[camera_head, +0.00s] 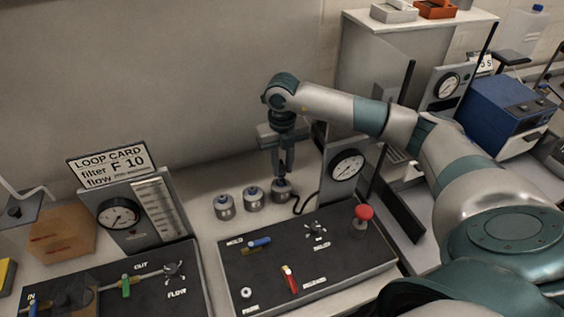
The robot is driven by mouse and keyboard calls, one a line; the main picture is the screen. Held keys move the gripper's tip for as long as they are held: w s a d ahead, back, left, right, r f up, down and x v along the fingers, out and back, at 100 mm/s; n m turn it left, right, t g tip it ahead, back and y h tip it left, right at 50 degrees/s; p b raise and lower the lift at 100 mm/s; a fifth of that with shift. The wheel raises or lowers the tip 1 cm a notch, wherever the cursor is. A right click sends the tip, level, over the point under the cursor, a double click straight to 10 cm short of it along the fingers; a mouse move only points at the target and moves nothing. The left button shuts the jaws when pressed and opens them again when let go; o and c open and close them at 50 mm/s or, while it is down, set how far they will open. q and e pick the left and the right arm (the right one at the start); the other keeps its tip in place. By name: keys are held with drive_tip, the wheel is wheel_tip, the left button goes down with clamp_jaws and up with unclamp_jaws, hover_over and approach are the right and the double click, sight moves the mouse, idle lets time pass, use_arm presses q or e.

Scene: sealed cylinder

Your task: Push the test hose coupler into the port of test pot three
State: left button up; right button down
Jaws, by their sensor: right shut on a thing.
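Three small metal test pots stand in a row behind the black control panel: a left pot (224,207), a middle pot (253,198) and a right pot (281,193). Any numbers on them are too small to read. My right gripper (283,174) points straight down over the right pot. It is shut on a small dark piece, seemingly the test hose coupler, mostly hidden between the fingers. I cannot tell whether it sits in the port or just above it. A dark hose (299,201) curves beside the right pot toward the gauge stand. My left gripper is out of view.
The control panel (330,262) in front carries blue and red levers, a knob and a red button (362,212). A gauge stand (346,168) rises close to the right of the gripper. A flow panel (140,292) and gauge board stand at left.

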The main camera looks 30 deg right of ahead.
sight(282, 165)
drive_tip(key=shift+f, duration=0.6)
drive_tip(key=shift+b, duration=0.8)
idle(1.9)
drive_tip(key=shift+f+b, duration=0.4)
idle(0.4)
drive_tip(key=c, duration=1.4)
unclamp_jaws()
drive_tip(key=shift+c, duration=0.2)
drive_tip(key=shift+r, duration=0.1)
wheel_tip(282, 165, up, 17)
drive_tip(key=p, duration=0.8)
